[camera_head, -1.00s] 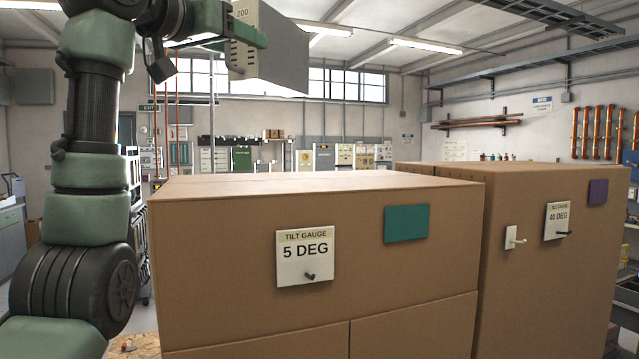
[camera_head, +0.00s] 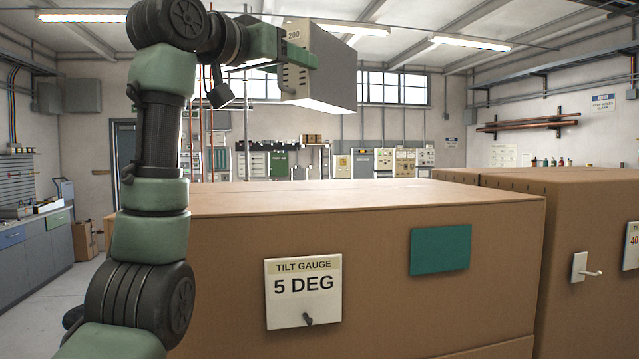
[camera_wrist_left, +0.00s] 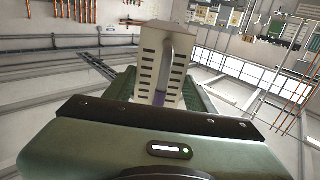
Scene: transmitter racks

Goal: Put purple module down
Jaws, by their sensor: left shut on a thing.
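A grey box-shaped module (camera_head: 325,72) with a "200" label is held high at the upper middle of the head view. In the left wrist view the module (camera_wrist_left: 172,50) shows a slotted white-grey face, a curved handle and a small purple part low down. My left gripper (camera_head: 301,58) is shut on it, with green fingers on either side in the wrist view. The module is in the air, apart from the brown boxes. The right gripper is not in view.
A large brown box (camera_head: 220,240) with a "5 DEG" tilt gauge plate (camera_head: 303,292) and teal panel (camera_head: 440,249) stands in front. A second brown box (camera_head: 590,225) with a white hook (camera_head: 583,267) is at right. A workbench (camera_head: 40,245) stands left, beside open floor.

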